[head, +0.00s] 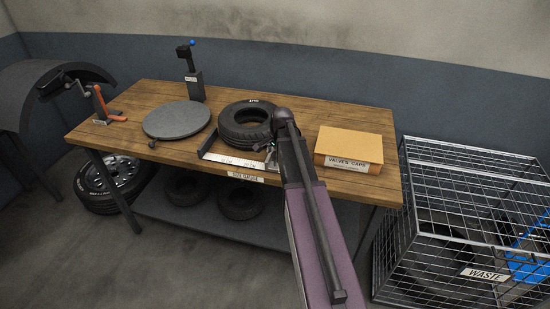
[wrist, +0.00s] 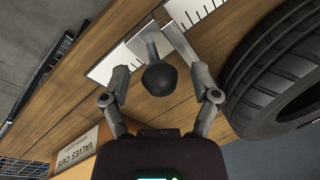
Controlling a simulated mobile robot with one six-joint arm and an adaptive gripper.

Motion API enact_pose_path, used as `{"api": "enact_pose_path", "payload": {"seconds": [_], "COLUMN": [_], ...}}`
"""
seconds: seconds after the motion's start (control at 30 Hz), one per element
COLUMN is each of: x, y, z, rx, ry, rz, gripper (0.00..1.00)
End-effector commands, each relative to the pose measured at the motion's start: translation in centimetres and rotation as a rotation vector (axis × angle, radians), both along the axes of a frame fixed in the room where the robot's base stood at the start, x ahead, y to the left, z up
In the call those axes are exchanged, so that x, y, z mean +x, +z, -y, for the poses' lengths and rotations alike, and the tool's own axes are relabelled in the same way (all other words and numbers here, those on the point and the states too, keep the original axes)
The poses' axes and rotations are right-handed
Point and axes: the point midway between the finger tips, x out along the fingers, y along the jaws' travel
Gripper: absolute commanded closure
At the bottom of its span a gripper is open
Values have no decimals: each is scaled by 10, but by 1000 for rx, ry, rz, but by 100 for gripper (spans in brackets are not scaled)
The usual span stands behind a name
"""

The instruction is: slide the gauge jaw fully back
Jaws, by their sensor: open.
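The size gauge (head: 232,160) is a white marked rule near the bench's front edge, with a dark fixed arm at its left end. Its rule also shows in the wrist view (wrist: 200,14). The gauge jaw's black ball knob (wrist: 160,79) on a grey stem stands between my gripper's fingers in the wrist view. My gripper (wrist: 158,62) is open around the knob, with space visible on both sides. In the head view my gripper (head: 273,147) is over the gauge's right end, and my arm partly hides the jaw there.
A small tyre (head: 245,132) lies behind the gauge and close to my gripper's right in the wrist view (wrist: 285,75). A valve caps box (head: 354,147) stands right of my arm. A round grey plate (head: 176,119) is to the left. A waste cage (head: 465,220) stands beyond the bench.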

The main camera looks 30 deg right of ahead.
Motion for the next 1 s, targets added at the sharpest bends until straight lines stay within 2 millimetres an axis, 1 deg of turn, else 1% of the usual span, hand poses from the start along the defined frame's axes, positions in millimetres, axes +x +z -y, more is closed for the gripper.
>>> {"api": "enact_pose_path", "payload": {"seconds": [0.3, 0.37, 0.4, 0.47, 0.5, 0.57, 0.83, 1.0], "x": [0, 0, 0, 0, 0, 0, -4, -19], "y": [0, 0, 0, 0, 0, 0, 0, -1], "z": [0, 0, 0, 0, 0, 0, 3, 19], "rx": [0, 0, 0, 0, 0, 0, 0, 0], "ry": [0, 0, 0, 0, 0, 0, -1, -3], "rz": [0, 0, 0, 0, 0, 0, -1, -1], "gripper": [22, 40, 51, 69, 81, 99, 100, 100]}}
